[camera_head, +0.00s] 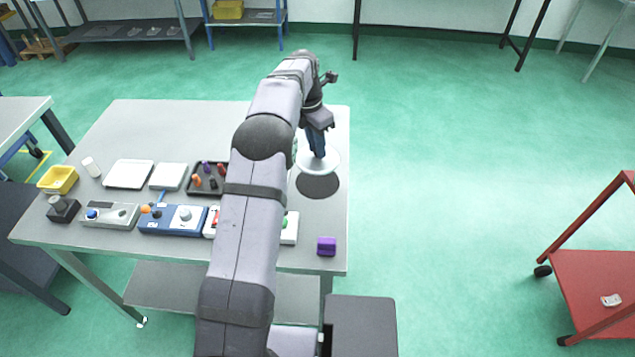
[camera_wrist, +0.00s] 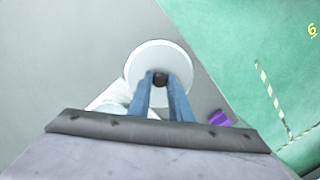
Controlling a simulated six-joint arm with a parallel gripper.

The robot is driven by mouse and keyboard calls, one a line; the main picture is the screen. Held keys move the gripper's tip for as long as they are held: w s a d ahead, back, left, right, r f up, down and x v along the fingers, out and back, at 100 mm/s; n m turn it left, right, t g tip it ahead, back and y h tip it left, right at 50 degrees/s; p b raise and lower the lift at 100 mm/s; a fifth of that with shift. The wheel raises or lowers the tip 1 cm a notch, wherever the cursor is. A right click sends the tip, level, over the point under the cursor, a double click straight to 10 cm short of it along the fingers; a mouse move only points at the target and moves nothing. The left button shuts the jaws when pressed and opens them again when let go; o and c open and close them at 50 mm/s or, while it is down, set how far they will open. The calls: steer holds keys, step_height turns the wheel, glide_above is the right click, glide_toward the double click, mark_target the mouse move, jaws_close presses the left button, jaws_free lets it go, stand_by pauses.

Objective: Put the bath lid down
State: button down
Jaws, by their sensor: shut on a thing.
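The bath lid (camera_head: 327,165) is a pale round disc near the right edge of the table. In the wrist view the lid (camera_wrist: 160,56) has a dark knob at its middle. My gripper (camera_head: 317,154) points down over it; in the wrist view its two blue fingers (camera_wrist: 161,82) are shut on the knob. A dark grey round patch (camera_head: 318,187) shows on the table just in front of the lid; whether the lid touches the table or hangs above it I cannot tell. A whitish thing (camera_wrist: 108,98), perhaps the bath, is partly hidden beside the lid.
A purple block (camera_head: 326,246) sits at the front right; it also shows in the wrist view (camera_wrist: 220,118). Left of my arm are a dark tray (camera_head: 190,188) of small parts, a blue device (camera_head: 160,226), white plates and a yellow bin (camera_head: 58,179). The table's right edge is close.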

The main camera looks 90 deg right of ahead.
steer(key=shift+n, duration=0.3)
steer(key=shift+f+p, duration=1.65)
steer(key=shift+f, duration=3.35)
steer(key=shift+f, duration=0.2)
steer(key=c, duration=1.6)
jaws_free()
steer(key=shift+r, duration=0.1)
steer(key=r+b, duration=0.1)
steer(key=r, duration=0.3)
steer(key=r+b, duration=0.1)
steer(key=r, duration=0.3)
steer(key=w+a+r+b, duration=0.1)
steer(key=r, duration=0.3)
steer(key=shift+w+a, duration=0.1)
